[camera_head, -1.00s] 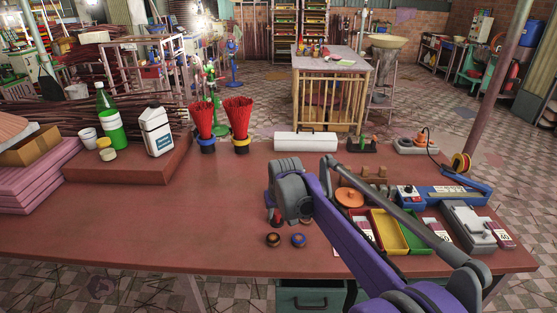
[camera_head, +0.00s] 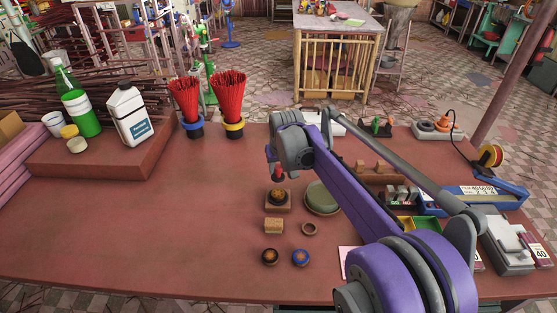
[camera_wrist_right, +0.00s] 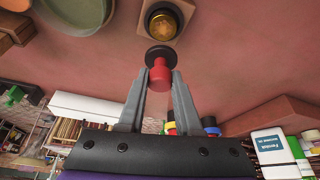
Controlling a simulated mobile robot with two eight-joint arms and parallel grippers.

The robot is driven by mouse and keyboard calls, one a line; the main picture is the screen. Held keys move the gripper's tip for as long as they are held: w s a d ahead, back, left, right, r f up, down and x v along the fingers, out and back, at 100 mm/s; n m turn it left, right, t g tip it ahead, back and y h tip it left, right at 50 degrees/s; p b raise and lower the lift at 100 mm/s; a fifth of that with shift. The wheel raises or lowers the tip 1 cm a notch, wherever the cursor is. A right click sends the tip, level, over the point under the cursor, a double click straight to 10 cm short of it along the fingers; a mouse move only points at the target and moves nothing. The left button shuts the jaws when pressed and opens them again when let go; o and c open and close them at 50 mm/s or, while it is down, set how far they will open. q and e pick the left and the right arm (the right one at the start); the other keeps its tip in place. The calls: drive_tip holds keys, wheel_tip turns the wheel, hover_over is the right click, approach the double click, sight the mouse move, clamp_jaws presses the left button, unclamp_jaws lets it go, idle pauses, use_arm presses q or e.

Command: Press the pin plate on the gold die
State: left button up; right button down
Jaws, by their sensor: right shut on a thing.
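My right gripper (camera_wrist_right: 157,95) is shut on the red handle of the pin plate (camera_wrist_right: 160,58), whose dark disc faces away from the fingers. In the head view, the gripper (camera_head: 278,173) and a little of the red handle show just behind the gold die. The gold die (camera_wrist_right: 164,22) sits in a square wooden block (camera_head: 278,209) on the table. My left gripper is not in view.
A round green dish (camera_head: 321,198) stands right of the block. A wooden cylinder (camera_head: 274,226), a small ring (camera_head: 309,229) and two dark round pieces, one copper-centred (camera_head: 269,257) and one blue (camera_head: 300,257), lie in front. The table left of them is clear.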

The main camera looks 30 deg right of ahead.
sight(279, 179)
drive_tip(key=shift+s+a+f+b, duration=0.1)
drive_tip(key=shift+f+b, duration=0.3)
drive_tip(key=shift+f, duration=0.15)
drive_tip(key=shift+s+a+f+b, duration=0.1)
drive_tip(key=shift+f+b, duration=0.25)
drive_tip(key=shift+f, duration=0.2)
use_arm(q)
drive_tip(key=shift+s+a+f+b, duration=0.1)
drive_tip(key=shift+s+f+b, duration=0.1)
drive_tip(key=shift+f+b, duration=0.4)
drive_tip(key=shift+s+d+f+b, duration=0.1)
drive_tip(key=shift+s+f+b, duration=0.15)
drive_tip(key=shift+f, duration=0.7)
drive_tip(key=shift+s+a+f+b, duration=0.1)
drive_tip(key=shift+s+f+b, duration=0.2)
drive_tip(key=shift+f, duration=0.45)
use_arm(e)
drive_tip(key=shift+w+d+f, duration=0.1)
drive_tip(key=shift+f, duration=1.7)
use_arm(q)
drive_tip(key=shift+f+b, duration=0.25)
drive_tip(key=shift+b, duration=0.05)
use_arm(e)
drive_tip(key=shift+f, duration=0.5)
